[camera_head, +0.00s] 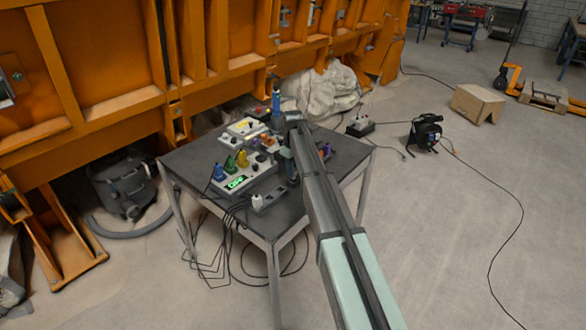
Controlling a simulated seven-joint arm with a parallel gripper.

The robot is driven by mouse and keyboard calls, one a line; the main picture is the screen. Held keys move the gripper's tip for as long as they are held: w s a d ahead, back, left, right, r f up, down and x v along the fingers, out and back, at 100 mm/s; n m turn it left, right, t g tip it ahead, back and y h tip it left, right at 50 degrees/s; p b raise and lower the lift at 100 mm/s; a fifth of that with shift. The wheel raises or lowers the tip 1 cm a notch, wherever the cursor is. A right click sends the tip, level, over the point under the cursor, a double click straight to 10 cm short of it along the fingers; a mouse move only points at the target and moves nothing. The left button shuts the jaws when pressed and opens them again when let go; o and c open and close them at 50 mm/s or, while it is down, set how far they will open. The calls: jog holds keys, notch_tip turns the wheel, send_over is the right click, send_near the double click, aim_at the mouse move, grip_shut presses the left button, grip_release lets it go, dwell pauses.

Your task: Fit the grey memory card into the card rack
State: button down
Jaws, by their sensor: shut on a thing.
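My gripper (286,167) is over the right-middle of the dark table (185,155), low among the devices and partly hidden by my own arm. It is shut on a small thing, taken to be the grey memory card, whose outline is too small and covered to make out. I cannot pick out the card rack for certain. A pale panel (262,181) with a lit green display (235,183) lies just left of my gripper. Whether the held thing touches anything is hidden.
Blue (219,172), green (230,163) and yellow (242,159) pieces stand on the panel. A white-topped small block (257,201) is at the front. A blue bottle-like object (276,103) stands at the back. Bare tabletop shows at the left and front edges.

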jog(key=shift+f, duration=1.25)
dwell(0.5)
jog(key=c, duration=0.8)
grip_release()
jog(key=shift+o, duration=0.3)
jog(key=o, duration=0.4)
jog(key=shift+r, duration=0.1)
jog(key=shift+w+r, duration=0.1)
jog(key=shift+r, duration=3.8)
